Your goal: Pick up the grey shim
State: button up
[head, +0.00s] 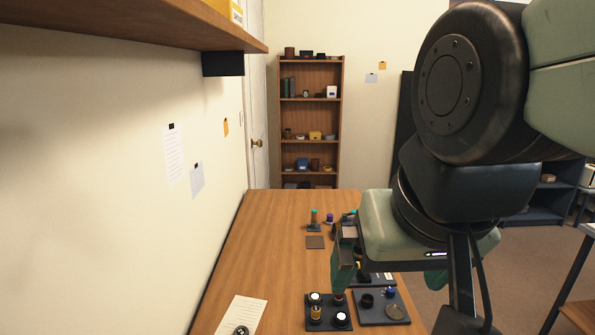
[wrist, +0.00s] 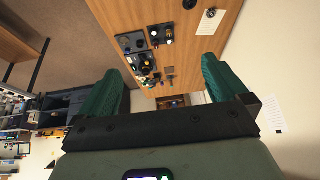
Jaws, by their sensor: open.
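My gripper (head: 388,284) is above the right side of the table, its green fingers wide apart with nothing held between them. In the wrist view my gripper (wrist: 164,78) also shows open, with the table and its small parts beyond. I cannot surely pick out the grey shim. A flat greyish-tan disc (head: 395,312) lies in the front right dark tray (head: 372,322), below my gripper in the head view, and may be it. Some parts behind my gripper are hidden in the head view.
A second dark tray (head: 329,325) with several round parts stands to the left. A paper sheet (head: 245,312) lies front left, a brown square (head: 315,242) farther back. Small teal-topped and purple parts stand beyond it. The table's left half is mostly clear, beside a wall.

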jog(key=shift+s+d, duration=0.8)
jog(key=shift+s, duration=0.05)
jog(key=c, duration=0.5)
